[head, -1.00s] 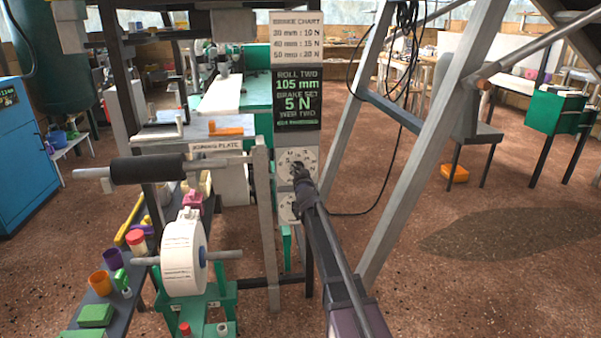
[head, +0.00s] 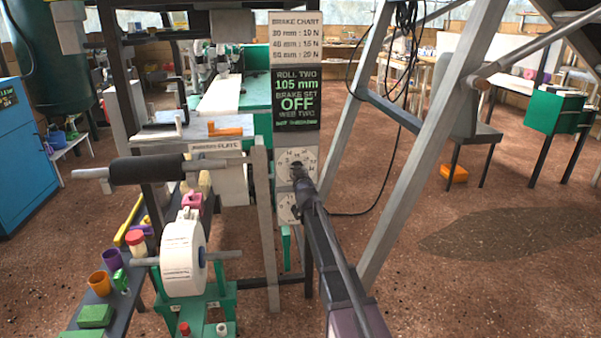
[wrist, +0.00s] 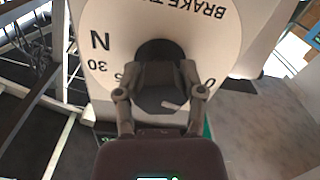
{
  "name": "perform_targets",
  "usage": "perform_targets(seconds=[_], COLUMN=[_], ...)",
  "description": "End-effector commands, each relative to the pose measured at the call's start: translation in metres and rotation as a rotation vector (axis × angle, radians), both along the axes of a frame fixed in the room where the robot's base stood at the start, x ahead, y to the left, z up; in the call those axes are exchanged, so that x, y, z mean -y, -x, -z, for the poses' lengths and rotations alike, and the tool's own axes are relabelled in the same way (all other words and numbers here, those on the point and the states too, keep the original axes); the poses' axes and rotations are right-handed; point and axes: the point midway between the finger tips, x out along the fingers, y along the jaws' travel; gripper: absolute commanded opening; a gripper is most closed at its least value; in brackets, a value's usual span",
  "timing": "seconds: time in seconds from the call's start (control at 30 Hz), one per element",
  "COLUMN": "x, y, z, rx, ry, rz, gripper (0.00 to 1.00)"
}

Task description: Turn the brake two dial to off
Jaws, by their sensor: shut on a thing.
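The brake two dial (head: 286,161) is a white round face with a dark knob, upper of two dials on a grey post in the head view. In the wrist view its white face (wrist: 105,30) fills the top, with upside-down "BRAKE T..." lettering, an N and a 30. My gripper (head: 298,172) is at the dial. In the wrist view my gripper (wrist: 161,85) is shut on the dark knob (wrist: 158,50), its fingers hiding most of it. The display (head: 297,100) above reads "ROLL TWO 105 mm, BRAKE SET OFF".
A second dial (head: 286,208) sits just below, partly behind my arm. A brake chart (head: 297,38) tops the post. A paper roll (head: 183,258) and a black roller (head: 148,170) are at left. A slanted grey frame leg (head: 430,140) stands at right.

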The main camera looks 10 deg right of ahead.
Motion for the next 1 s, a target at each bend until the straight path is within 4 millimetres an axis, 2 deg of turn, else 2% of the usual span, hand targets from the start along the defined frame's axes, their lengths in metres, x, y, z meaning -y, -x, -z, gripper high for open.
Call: perform_targets(seconds=[0.4, 0.43, 0.5, 0.53, 1.0], x=[0.0002, 0.0002, 0.0000, -0.0001, -0.0005], y=[0.0018, 0.0018, 0.0016, 0.0015, 0.0023], z=[0.0016, 0.0016, 0.0014, 0.0013, 0.0003], rx=[-0.004, -0.004, -0.003, -0.003, -0.001], ry=[0.013, 0.013, 0.013, 0.013, 0.011], rz=[0.004, 0.004, 0.003, 0.003, 0.000], gripper=[0.03, 0.60, 0.81, 0.86, 0.86])
